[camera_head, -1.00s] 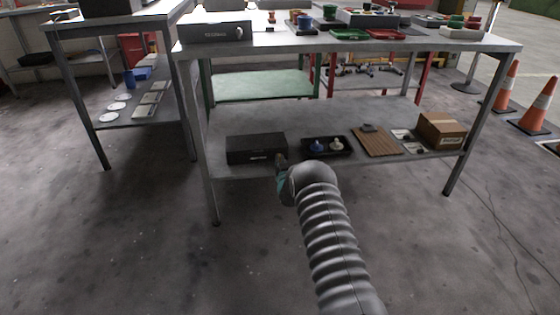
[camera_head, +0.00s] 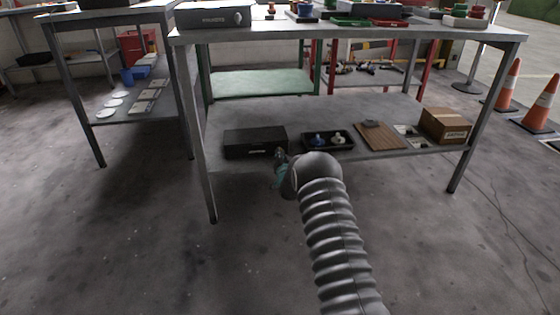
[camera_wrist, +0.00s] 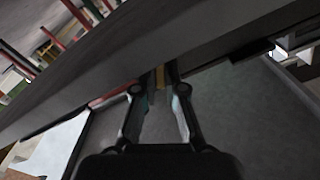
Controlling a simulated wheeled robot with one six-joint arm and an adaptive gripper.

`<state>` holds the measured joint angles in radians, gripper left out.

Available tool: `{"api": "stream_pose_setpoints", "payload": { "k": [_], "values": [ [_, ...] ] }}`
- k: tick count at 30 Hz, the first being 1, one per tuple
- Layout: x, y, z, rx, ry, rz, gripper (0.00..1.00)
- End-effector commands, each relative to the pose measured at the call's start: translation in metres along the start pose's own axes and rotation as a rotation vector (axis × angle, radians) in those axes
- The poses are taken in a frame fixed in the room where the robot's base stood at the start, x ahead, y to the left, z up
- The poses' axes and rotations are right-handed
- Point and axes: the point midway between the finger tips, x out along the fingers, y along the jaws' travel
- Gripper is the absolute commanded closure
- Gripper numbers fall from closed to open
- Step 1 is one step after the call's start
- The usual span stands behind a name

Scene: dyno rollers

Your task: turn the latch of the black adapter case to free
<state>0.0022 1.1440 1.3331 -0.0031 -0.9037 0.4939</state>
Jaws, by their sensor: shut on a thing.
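The black adapter case (camera_head: 240,143) lies closed on the lower shelf, near its left end, with a small pale label on its front. My gripper (camera_head: 279,153) is at the right end of the case's front; my arm reaches there from below. In the wrist view, my gripper's two fingers (camera_wrist: 160,86) come close together around a small piece, with a narrow yellowish strip showing between the tips. I take that piece for the latch. The latch's own angle is hidden by the fingers and too small to read.
Right of the case on the lower shelf (camera_head: 225,115) are a black tray (camera_head: 346,147) with small parts, a wooden board (camera_head: 380,136) and a cardboard box (camera_head: 446,125). The bench top (camera_head: 330,35) overhangs this shelf. Open floor lies in front.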

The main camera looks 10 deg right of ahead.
Motion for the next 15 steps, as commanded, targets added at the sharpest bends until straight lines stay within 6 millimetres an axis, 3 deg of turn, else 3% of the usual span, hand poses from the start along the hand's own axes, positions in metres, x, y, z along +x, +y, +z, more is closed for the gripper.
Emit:
{"api": "stream_pose_setpoints", "payload": {
  "k": [15],
  "values": [
    [0.0026,-0.0009,-0.0059,0.49,0.008,-0.006,1.0]
  ]
}}
